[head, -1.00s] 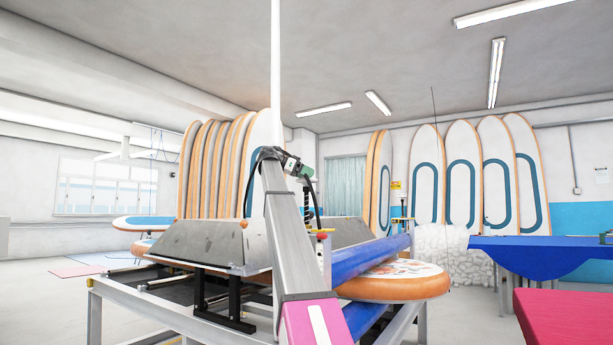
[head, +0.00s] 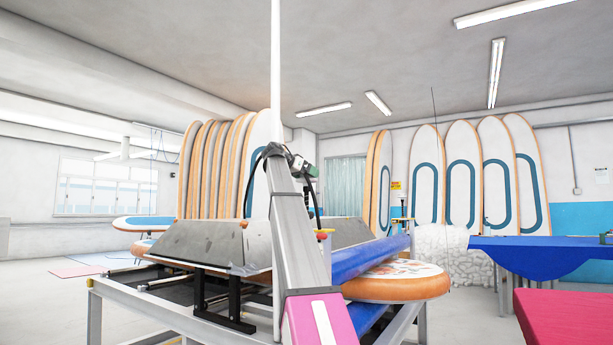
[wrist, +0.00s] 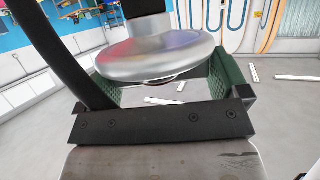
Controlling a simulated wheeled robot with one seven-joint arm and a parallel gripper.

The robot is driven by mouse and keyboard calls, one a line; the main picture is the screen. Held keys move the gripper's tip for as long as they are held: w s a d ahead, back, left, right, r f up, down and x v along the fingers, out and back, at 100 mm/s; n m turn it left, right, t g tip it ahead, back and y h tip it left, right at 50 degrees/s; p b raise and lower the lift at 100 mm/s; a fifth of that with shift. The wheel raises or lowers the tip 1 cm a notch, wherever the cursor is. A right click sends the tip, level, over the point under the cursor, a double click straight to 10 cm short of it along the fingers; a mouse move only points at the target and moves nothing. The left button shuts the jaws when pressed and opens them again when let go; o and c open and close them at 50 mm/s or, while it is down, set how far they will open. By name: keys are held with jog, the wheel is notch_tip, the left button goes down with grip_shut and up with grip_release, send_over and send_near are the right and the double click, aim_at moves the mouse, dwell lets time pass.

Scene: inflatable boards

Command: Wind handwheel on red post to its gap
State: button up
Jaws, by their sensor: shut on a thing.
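The silver, round handwheel (wrist: 155,52) fills the upper middle of the wrist view, with a dark stem above it. My gripper (wrist: 160,78) has its green-padded fingers on both sides of the wheel and is shut on it. In the head view my gripper (head: 302,166) is small, at the top of my arm above the bench, and the wheel cannot be made out there. The gap is not visible.
A metal-framed bench (head: 180,312) carries grey slanted plates (head: 215,240), a blue roller (head: 365,258) and an orange-edged board (head: 400,281). A blue-covered table (head: 530,255) and a pink surface (head: 570,318) stand at right. Boards lean at the back. The floor at left is largely clear.

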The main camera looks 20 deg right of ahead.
jog(key=shift+f+n+t+y, duration=0.2)
jog(key=shift+n+t+y, duration=0.1)
jog(key=shift+n+t, duration=0.2)
jog(key=shift+s, duration=0.1)
jog(key=o, duration=0.6)
jog(key=shift+c, duration=0.2)
jog(key=shift+a+r, duration=0.1)
jog(key=shift+a+r, duration=0.15)
jog(key=shift+a, duration=0.1)
jog(key=v, duration=1)
jog(key=shift+s+a, duration=0.1)
jog(key=shift+s, duration=0.05)
